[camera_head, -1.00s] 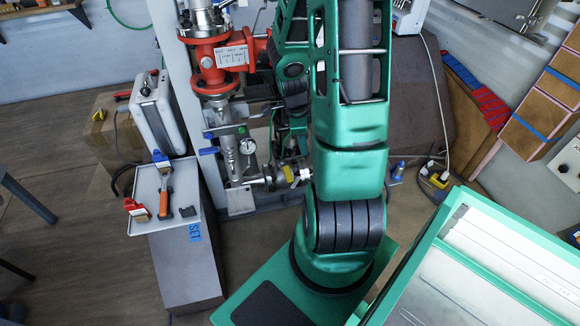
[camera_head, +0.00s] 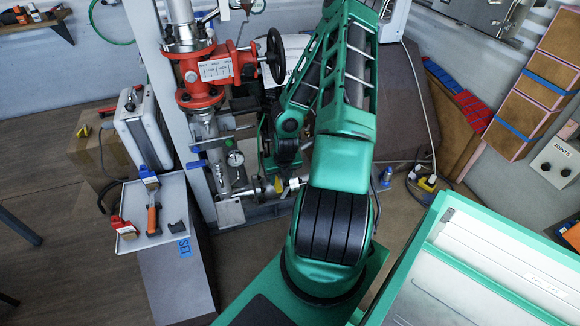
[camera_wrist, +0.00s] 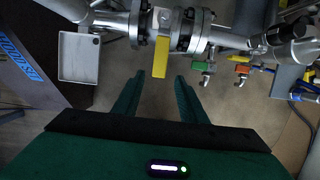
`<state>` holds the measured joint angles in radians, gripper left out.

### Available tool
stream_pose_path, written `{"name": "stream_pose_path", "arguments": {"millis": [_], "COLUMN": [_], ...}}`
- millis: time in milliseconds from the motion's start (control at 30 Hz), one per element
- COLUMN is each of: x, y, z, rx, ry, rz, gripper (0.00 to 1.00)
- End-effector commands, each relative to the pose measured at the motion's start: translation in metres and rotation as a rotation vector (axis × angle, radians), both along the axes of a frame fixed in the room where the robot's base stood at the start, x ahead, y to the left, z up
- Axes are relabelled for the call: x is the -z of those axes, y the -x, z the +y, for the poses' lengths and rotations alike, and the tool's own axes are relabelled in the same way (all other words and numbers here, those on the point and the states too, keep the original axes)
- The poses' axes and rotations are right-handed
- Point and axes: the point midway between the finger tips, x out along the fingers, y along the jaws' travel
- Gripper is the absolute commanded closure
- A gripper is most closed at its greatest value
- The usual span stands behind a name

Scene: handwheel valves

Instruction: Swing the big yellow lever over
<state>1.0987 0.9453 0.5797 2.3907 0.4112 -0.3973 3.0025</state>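The big yellow lever (camera_wrist: 160,57) hangs downward from a metal ball valve on a flanged pipe (camera_wrist: 185,30) in the wrist view. Its lower end appears between my fingertips in the picture; I cannot tell its depth, and I see no contact. My gripper (camera_wrist: 159,77) is open, with one green finger on each side of the lever's tip and empty space between them. In the head view a small part of the yellow lever (camera_head: 278,184) shows just below my dark wrist, and the fingertips are hard to make out.
Smaller green (camera_wrist: 202,66) and orange (camera_wrist: 242,68) valve handles hang to the right. A grey tray (camera_head: 172,195) with tools stands left of the pipes. A red valve (camera_head: 200,80) with a black handwheel (camera_head: 276,56) is above. A green-edged cabinet (camera_head: 500,265) stands at right.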

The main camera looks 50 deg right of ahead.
Motion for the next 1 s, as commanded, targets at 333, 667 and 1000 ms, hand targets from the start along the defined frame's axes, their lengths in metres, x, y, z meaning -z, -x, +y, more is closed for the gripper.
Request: {"name": "stream_pose_path", "arguments": {"millis": [333, 667, 1000], "x": [0.026, 0.058, 0.072], "y": [-0.01, -0.018, -0.022], "z": [-0.005, -0.01, -0.012], "rx": [-0.006, -0.007, -0.008], "ry": [0.005, 0.005, 0.006], "rz": [-0.003, -0.004, -0.003], "gripper": [0.62, 0.62, 0.62]}}
